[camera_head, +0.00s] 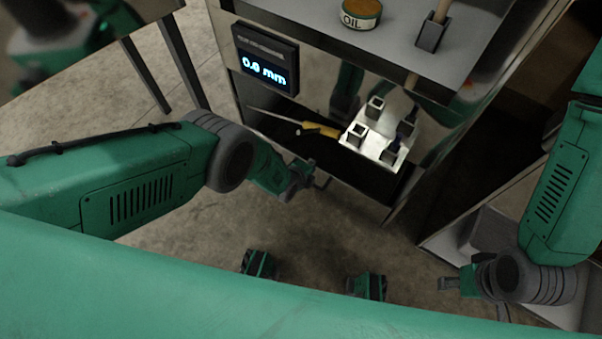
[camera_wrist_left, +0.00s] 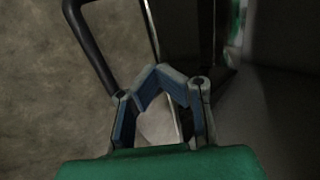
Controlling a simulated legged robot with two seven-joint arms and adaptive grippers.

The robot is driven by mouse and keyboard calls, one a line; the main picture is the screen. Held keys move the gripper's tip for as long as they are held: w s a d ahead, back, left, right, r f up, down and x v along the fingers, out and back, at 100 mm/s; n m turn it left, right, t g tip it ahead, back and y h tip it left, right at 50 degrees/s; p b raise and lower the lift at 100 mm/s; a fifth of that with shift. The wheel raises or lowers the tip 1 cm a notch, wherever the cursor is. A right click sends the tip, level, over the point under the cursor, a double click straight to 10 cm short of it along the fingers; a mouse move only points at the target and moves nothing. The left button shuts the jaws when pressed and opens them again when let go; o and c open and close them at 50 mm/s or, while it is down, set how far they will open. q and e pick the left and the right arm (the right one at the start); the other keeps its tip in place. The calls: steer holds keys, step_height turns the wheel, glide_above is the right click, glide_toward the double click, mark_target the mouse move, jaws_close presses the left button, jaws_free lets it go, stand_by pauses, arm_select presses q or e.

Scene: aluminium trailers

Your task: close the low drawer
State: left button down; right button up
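The low drawer (camera_head: 369,180) is pulled out of the metal cabinet below the display in the head view. It holds a yellow-handled tool (camera_head: 318,129) and a bright metal block with square sockets (camera_head: 373,147). My left gripper (camera_head: 304,174) is close to the drawer's front, near a thin handle bar (camera_head: 323,183). Whether it touches the drawer is unclear. In the left wrist view the left gripper (camera_wrist_left: 159,72) has its fingertips together, with nothing seen held. A dark curved bar (camera_wrist_left: 92,48) lies to their upper left. My right gripper (camera_head: 449,284) is low at right, apart from the drawer; its fingers are partly hidden.
A display reading 0.0 mm (camera_head: 265,63) is on the cabinet. An oil can (camera_head: 361,14) and a square holder (camera_head: 432,33) stand on the cabinet top (camera_head: 398,50). Another metal unit (camera_head: 458,239) is at right. Bare concrete floor (camera_head: 318,226) lies before the drawer.

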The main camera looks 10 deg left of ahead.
arm_select(q)
steer(key=v, duration=1.1)
steer(key=shift+s+a+f, duration=0.2)
steer(key=shift+s, duration=0.1)
steer(key=s+a+r+n+g+y, duration=0.35)
steer(key=s+a+n, duration=0.5)
steer(key=a, duration=0.45)
steer(key=s+a+r+n+g, duration=0.2)
steer(key=s+a+r+n, duration=0.1)
steer(key=s+r+n, duration=0.45)
steer(key=s+a+r+n+g, duration=0.25)
steer(key=s+r+n, duration=0.35)
steer(key=s, duration=0.3)
step_height(320, 180, up, 17)
steer(key=p, duration=1.8)
steer(key=shift+d, duration=0.2)
